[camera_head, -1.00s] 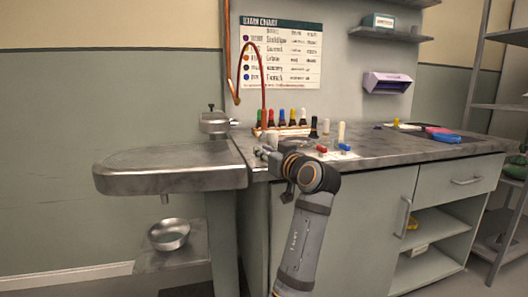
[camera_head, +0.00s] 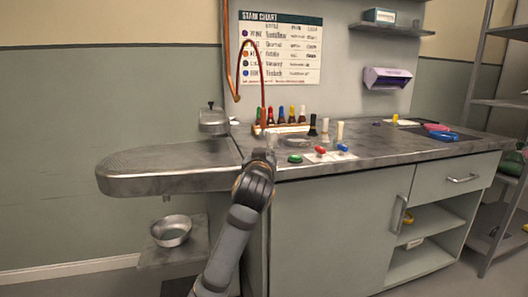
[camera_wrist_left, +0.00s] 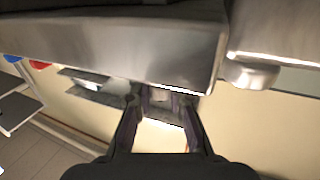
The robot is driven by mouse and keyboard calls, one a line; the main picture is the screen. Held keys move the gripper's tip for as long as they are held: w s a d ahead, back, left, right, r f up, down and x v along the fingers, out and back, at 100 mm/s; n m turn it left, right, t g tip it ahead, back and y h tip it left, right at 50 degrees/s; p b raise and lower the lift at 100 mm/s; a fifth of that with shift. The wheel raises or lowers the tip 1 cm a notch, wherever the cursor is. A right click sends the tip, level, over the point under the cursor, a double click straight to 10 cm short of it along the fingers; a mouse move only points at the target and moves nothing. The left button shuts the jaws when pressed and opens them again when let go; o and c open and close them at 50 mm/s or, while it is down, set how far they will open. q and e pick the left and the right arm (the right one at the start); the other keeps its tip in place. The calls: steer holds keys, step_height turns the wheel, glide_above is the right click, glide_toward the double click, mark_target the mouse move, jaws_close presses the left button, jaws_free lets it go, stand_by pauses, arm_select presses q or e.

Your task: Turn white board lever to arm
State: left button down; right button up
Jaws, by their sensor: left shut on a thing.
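My left arm rises from the bottom of the head view, and its dark wrist covers the counter's front left corner. My left gripper (camera_wrist_left: 158,102) shows in the wrist view with its fingers on either side of a small pale piece (camera_wrist_left: 160,95), just below a metal edge. The piece looks like the white board lever, but it is small and mostly hidden, so its angle cannot be told. The metal board (camera_head: 165,170) extends left of the counter. My right gripper is not in view.
Several coloured bottles (camera_head: 281,116) stand in a rack behind. A metal bowl (camera_head: 171,231) rests on a low shelf under the board.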

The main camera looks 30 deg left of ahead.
arm_select(q)
steer(key=shift+m+t+h, duration=0.3)
steer(key=shift+m+h, duration=0.1)
steer(key=shift+h, duration=0.1)
steer(key=shift+m+t+h, duration=0.3)
steer(key=shift+m+h, duration=0.2)
steer(key=shift+h, duration=0.3)
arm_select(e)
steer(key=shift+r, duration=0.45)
arm_select(q)
steer(key=c, duration=1.3)
jaws_free()
steer(key=shift+v, duration=3.8)
